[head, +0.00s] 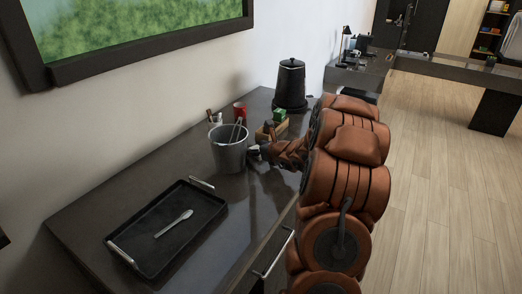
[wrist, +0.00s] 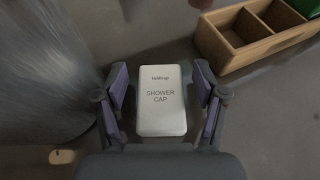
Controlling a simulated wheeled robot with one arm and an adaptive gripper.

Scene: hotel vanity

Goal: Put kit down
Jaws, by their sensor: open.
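The kit is a small white box (wrist: 161,101) printed "SHOWER CAP". In the wrist view it lies on the dark counter between the two fingers of my gripper (wrist: 161,100). The fingers are apart, with a gap on each side of the box. In the head view my gripper (head: 255,152) is low over the counter, just right of the metal bucket (head: 229,157). The box is hard to make out there, mostly hidden by the gripper and arm.
The bucket's wall (wrist: 40,75) is close on the left. A wooden divided box (wrist: 237,57) stands at upper right. A black tray (head: 150,248) with a spoon (head: 174,223) lies at the front.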

